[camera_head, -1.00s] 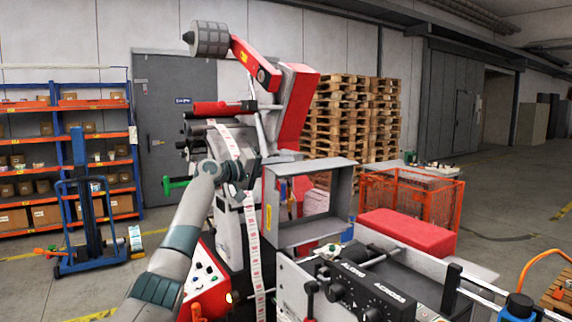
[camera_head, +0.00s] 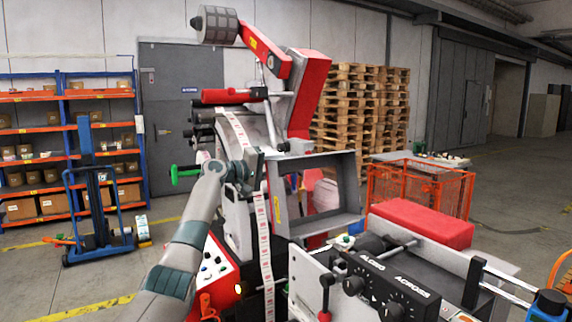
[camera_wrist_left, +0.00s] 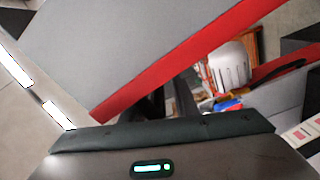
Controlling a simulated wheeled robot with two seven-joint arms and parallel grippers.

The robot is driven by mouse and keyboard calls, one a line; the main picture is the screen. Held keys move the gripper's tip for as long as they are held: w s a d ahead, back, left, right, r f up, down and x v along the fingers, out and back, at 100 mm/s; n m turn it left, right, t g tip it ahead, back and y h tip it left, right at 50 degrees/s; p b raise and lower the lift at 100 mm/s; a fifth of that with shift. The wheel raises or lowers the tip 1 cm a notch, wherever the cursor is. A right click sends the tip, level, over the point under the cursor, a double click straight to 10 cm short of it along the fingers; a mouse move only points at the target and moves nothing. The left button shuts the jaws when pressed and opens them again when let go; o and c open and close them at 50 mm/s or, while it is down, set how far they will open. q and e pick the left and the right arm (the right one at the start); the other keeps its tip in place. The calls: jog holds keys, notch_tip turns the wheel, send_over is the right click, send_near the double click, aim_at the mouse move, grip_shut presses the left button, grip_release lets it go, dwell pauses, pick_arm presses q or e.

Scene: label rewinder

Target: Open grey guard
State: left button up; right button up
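The grey guard (camera_head: 352,170) is a box-like sheet-metal frame at the middle of the label machine in the head view. Red parts show through its opening. My left gripper (camera_head: 254,168) is just left of the guard's near left side, beside the white label web (camera_head: 265,235). I cannot tell whether it touches the guard. Its fingers are too small and dark in the head view to tell open from shut. My right gripper is out of view.
A green handle (camera_head: 186,174) sticks out left of my wrist. A red arm with a grey roller (camera_head: 216,24) rises above. A black control unit (camera_head: 390,285) and a red block (camera_head: 422,222) lie to the right of the guard.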

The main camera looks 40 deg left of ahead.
pick_arm(q)
jog(key=shift+s+d+r, duration=0.1)
jog(key=shift+d+r, duration=0.1)
jog(key=shift+a, duration=0.1)
jog(key=shift+s+a, duration=0.15)
jog(key=shift+s, duration=0.15)
jog(key=b+v, duration=0.8)
jog(key=v, duration=0.8)
jog(key=shift+s, duration=0.35)
jog(key=shift+f, duration=0.1)
